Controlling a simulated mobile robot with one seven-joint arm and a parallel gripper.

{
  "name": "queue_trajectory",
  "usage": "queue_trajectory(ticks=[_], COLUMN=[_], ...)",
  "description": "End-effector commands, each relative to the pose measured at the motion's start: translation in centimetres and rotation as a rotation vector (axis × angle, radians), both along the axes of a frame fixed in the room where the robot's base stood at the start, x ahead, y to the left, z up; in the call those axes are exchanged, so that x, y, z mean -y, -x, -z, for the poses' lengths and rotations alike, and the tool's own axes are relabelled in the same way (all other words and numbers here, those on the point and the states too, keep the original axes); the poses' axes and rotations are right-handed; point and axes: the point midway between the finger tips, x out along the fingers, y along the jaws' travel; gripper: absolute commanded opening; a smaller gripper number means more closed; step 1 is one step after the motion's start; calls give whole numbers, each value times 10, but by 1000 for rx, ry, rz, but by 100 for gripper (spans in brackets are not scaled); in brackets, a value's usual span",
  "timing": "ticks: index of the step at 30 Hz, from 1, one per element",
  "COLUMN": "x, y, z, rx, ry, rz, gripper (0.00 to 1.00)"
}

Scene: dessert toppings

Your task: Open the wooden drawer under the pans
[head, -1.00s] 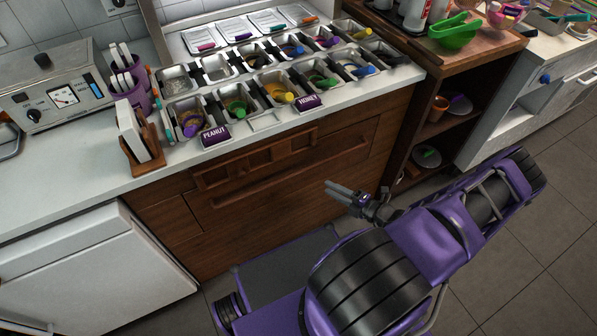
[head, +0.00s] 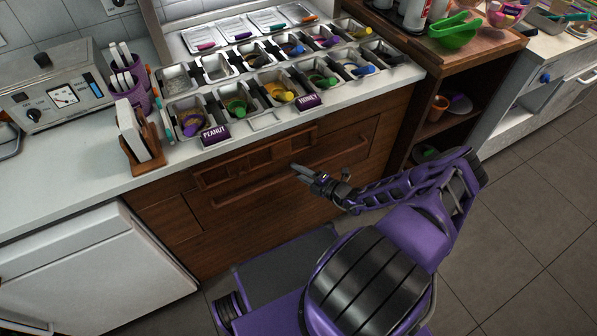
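The wooden drawer (head: 230,222) sits in the brown cabinet under the counter with the topping pans (head: 277,92). Its front is flush with the cabinet, so it looks shut. A long horizontal wooden handle bar (head: 240,191) runs across its upper part.
A white appliance door (head: 95,270) stands left of the cabinet. An open wooden shelf unit (head: 420,125) with a pot and plates stands at the right, near my arm. Grey tiled floor (head: 530,230) is free at the right. Signs reading PEANUT (head: 215,134) and HONEY (head: 308,101) hang on the counter edge.

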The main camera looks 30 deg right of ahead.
Motion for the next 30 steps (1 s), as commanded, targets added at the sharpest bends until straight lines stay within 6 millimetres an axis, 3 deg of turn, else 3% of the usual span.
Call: queue_trajectory(ticks=[3,9,30], x=[0,0,0], y=[0,0,1], z=[0,0,0], rx=[0,0,0], ry=[0,0,1], rz=[0,0,0], gripper=[31,0,0])
